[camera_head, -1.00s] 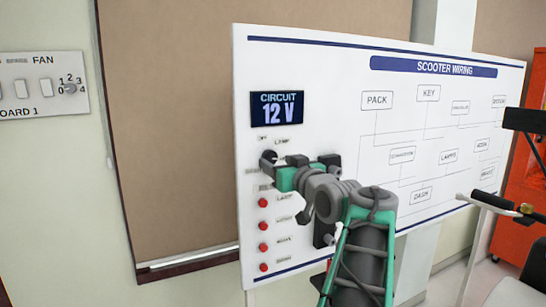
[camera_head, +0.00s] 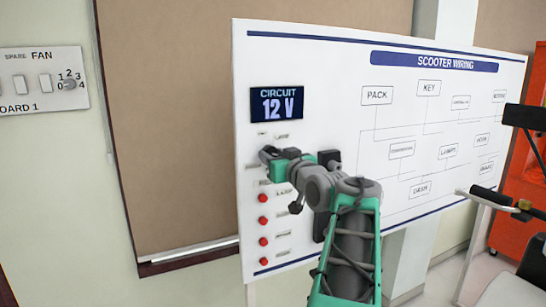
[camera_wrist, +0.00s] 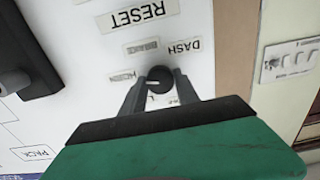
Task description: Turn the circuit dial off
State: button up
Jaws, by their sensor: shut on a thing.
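The white wiring board (camera_head: 345,60) carries a "CIRCUIT 12 V" display (camera_head: 277,105). Below the display, my gripper (camera_head: 267,154) is at the circuit dial, which it mostly hides in the head view. In the wrist view, the dial (camera_wrist: 160,75) is a small round black knob with a pale pointer mark. The two fingers of my gripper (camera_wrist: 159,84) stand on either side of the knob, closed on it. Labels around it read DASH, BRAKE and HORN, upside down. Another label is partly covered by a finger.
Several red buttons (camera_head: 263,222) run down the board below the dial. A large RESET label (camera_wrist: 138,14) lies near the dial. A fan switch panel (camera_head: 40,82) is on the left wall. A handlebar (camera_head: 497,200) and orange cabinet (camera_head: 530,190) stand at right.

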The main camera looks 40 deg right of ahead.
grip_shut()
jog(key=shift+f+b, duration=0.2)
jog(key=shift+b, duration=0.55)
jog(key=shift+r+n+b, duration=0.2)
jog(key=shift+n+b, duration=9.3)
jog(key=shift+n, duration=0.9)
